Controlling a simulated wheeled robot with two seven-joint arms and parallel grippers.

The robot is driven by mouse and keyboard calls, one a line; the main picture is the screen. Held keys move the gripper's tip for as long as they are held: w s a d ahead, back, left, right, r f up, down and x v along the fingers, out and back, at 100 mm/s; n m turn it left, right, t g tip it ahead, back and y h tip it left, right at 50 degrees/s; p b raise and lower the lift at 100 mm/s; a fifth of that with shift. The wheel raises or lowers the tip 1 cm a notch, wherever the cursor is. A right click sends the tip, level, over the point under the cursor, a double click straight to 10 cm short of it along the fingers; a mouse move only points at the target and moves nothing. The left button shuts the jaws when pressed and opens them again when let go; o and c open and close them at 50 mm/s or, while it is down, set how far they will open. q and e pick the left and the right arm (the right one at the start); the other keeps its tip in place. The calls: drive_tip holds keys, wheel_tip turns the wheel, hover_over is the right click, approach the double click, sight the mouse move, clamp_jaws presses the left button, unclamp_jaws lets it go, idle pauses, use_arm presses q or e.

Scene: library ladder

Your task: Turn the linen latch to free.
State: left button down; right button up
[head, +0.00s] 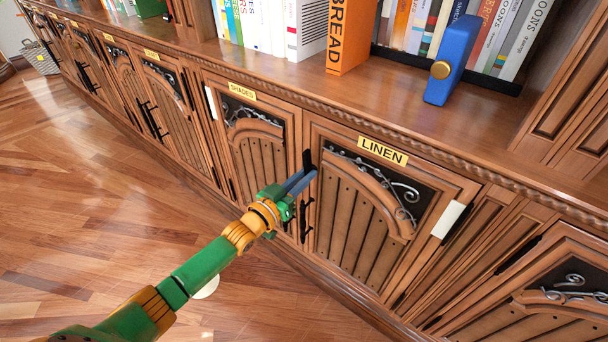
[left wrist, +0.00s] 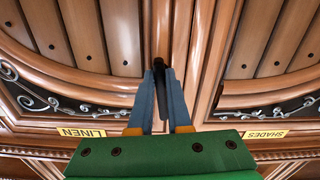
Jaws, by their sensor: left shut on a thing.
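The linen door (head: 345,215) carries a yellow LINEN label (head: 382,151) and is closed. The linen latch (head: 307,158) is a small black piece at the door's left edge, by the seam with the shades door (head: 262,160). My left gripper (head: 307,177) reaches it from the front left, its blue-grey fingers shut on the latch. In the left wrist view, which is upside down, the black latch (left wrist: 167,80) shows between the two fingers (left wrist: 164,72), upright along the seam. The fingers hide part of it. My right gripper is out of view.
A black door handle (head: 304,220) hangs just below my left gripper. The ledge above holds books, an orange BREAD book (head: 350,35) and a blue bookend (head: 452,60) with a gold knob. More cabinet doors run along both sides. The wooden floor (head: 90,200) at left is open.

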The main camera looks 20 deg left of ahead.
use_arm(q)
drive_tip(key=shift+m, duration=0.6)
drive_tip(key=c, duration=0.9)
unclamp_jaws()
drive_tip(key=shift+o, duration=0.2)
